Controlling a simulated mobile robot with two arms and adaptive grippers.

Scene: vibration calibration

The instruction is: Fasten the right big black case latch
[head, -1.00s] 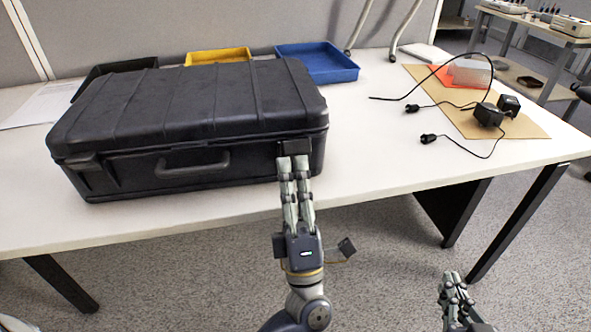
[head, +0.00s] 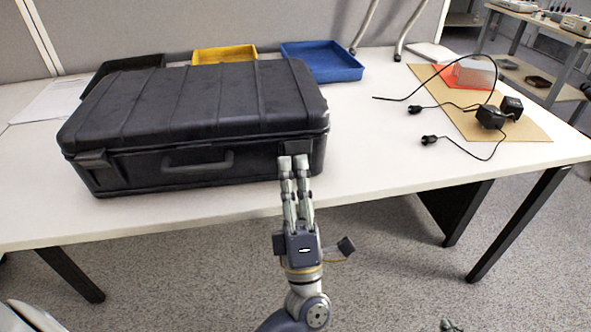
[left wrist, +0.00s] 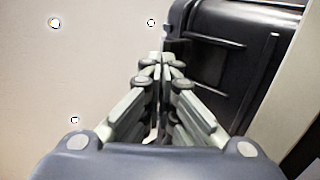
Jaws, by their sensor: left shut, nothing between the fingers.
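The big black case (head: 205,105) lies closed on the white table, its handle side facing me. Its right latch (head: 296,146) is a dark block at the lid seam, right of the handle. It seems to lie close to the case front, but I cannot tell whether it is fastened. My left gripper (head: 293,163) is shut and empty, with its fingertips just below and in front of this latch; contact is unclear. In the left wrist view, the shut fingertips (left wrist: 160,58) are beside the case (left wrist: 235,60). Only a sliver of my right gripper (head: 449,325) shows at the bottom edge.
The left latch (head: 92,158) is near the case's left front corner. Yellow (head: 224,55) and blue (head: 322,62) trays stand behind the case. Black adapters (head: 491,116) with cables lie on the right. The table between case and cables is clear.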

